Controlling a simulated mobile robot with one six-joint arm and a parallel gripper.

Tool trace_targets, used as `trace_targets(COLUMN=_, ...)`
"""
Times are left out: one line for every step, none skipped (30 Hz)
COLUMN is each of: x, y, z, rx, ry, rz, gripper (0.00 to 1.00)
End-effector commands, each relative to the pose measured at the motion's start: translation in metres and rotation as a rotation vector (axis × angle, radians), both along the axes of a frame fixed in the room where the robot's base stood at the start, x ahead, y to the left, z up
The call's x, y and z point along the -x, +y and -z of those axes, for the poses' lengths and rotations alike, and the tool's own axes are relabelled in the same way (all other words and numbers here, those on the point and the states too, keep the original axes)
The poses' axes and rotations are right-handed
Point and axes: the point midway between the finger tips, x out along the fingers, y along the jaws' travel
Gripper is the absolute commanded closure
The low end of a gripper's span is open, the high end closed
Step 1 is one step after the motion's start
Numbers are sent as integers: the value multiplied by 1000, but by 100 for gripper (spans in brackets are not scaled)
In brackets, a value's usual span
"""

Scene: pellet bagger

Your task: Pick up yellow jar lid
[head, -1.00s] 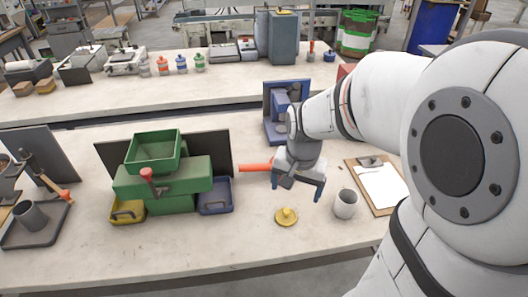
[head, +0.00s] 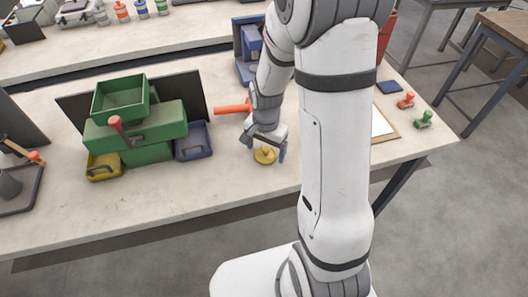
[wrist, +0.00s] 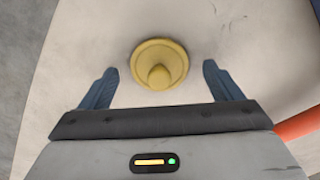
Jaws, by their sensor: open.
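The yellow jar lid (head: 265,155) lies flat on the near bench top, right of the blue tray, with its knob facing up. It also shows in the wrist view (wrist: 159,64), round with a central knob. My gripper (head: 265,152) is above the lid and close to it. In the wrist view my gripper (wrist: 160,85) has its two blue fingers spread wide, one to each side of the lid's line, and nothing is between them. The lid lies a little beyond the fingertips there. Part of the gripper hides the lid's far side in the head view.
A green pellet bagger (head: 140,125) stands to the left, with a yellow tray (head: 103,166) and a blue tray (head: 194,142) beside it. A red-orange bar (head: 232,108) is just behind my gripper. A clipboard (head: 383,125) is partly hidden by my arm.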

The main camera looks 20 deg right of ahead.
Motion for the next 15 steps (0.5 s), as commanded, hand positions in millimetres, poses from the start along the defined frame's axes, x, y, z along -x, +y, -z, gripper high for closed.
trace_targets(x=0, y=0, z=3, rx=0, ry=1, rz=0, gripper=15)
trace_targets(x=0, y=0, z=5, rx=0, ry=1, rz=0, gripper=15)
trace_targets(x=0, y=0, z=5, rx=0, ry=0, rz=0, gripper=15)
trace_targets(x=0, y=0, z=6, rx=0, ry=-1, rz=0, gripper=15)
trace_targets(x=0, y=0, z=6, rx=0, ry=-1, rz=0, gripper=15)
trace_targets(x=0, y=0, z=6, rx=0, ry=-1, rz=-1, gripper=15)
trace_targets(x=0, y=0, z=6, rx=0, ry=-1, rz=-1, gripper=15)
trace_targets(x=0, y=0, z=6, rx=0, ry=-1, rz=-1, gripper=15)
trace_targets(x=0, y=0, z=6, rx=0, ry=-1, rz=-1, gripper=15)
trace_targets(x=0, y=0, z=5, rx=0, ry=-1, rz=-1, gripper=18)
trace_targets(x=0, y=0, z=5, rx=0, ry=-1, rz=-1, gripper=20)
trace_targets(x=0, y=0, z=5, rx=0, ry=-1, rz=-1, gripper=24)
trace_targets(x=0, y=0, z=5, rx=0, ry=-1, rz=-1, gripper=26)
trace_targets(x=0, y=0, z=5, rx=0, ry=-1, rz=-1, gripper=28)
trace_targets(x=0, y=0, z=5, rx=0, ry=-1, rz=-1, gripper=32)
